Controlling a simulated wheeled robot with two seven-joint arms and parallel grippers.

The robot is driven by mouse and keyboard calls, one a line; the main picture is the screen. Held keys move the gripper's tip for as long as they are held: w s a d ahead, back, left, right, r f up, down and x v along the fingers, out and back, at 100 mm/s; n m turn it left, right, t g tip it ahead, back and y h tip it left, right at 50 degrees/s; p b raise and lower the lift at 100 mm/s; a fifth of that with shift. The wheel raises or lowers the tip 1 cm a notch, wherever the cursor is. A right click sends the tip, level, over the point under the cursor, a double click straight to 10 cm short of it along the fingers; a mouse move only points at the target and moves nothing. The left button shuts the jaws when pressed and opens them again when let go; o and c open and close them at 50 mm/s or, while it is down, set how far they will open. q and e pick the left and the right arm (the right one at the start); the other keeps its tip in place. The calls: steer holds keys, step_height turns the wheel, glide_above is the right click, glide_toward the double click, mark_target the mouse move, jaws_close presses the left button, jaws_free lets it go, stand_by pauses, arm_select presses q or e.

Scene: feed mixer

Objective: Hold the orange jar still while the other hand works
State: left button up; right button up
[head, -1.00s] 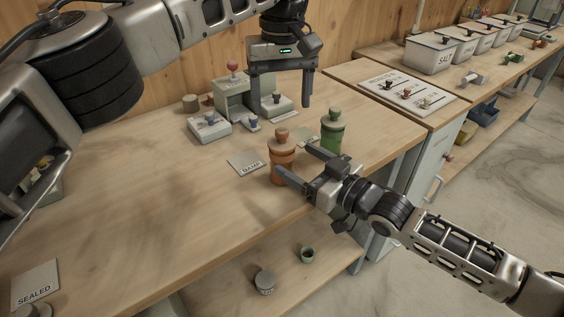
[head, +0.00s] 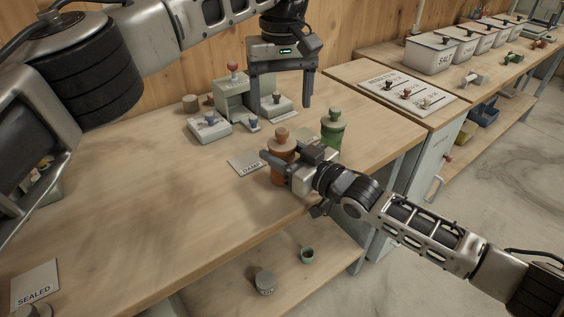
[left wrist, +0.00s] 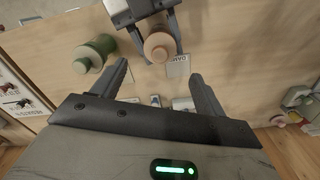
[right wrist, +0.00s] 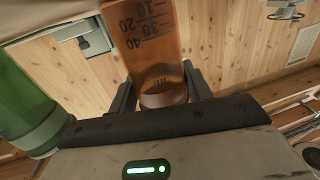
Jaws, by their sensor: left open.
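The orange jar (head: 281,144) stands upright on the bench near its front edge, with a knobbed lid. In the left wrist view, I see the jar (left wrist: 159,46) from above. My right gripper (head: 284,164) is at the jar from the front right, its fingers on both sides of the body. The right wrist view shows the jar (right wrist: 152,45) between the fingers, with little or no gap; whether they press on it I cannot tell. My left gripper (head: 282,100) is open and empty, above the bench behind the jar.
A green jar (head: 332,131) stands close to the right of the orange jar. A DAMP card (head: 246,163) lies to its left. Small devices (head: 209,127) stand farther back. The front left of the bench (head: 150,220) is clear. Below, a shelf holds a small cup (head: 307,255).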

mark_target(282, 130)
arm_select(q)
steer(key=shift+s+d+r+t+y, duration=0.2)
steer(key=shift+s+r+t+y, duration=0.1)
steer(key=shift+s+t, duration=0.15)
steer(key=s+r+n+t, duration=0.1)
steer(key=s+r+t, duration=0.2)
steer(key=shift+y, duration=0.4)
steer(key=x, duration=0.8)
steer(key=d+x, duration=0.1)
steer(key=x, duration=0.3)
steer(key=shift+s, duration=0.1)
steer(key=c, duration=1.2)
steer(key=shift+r+t, duration=0.25)
steer(key=shift+r, duration=0.05)
steer(key=shift+r, duration=0.85)
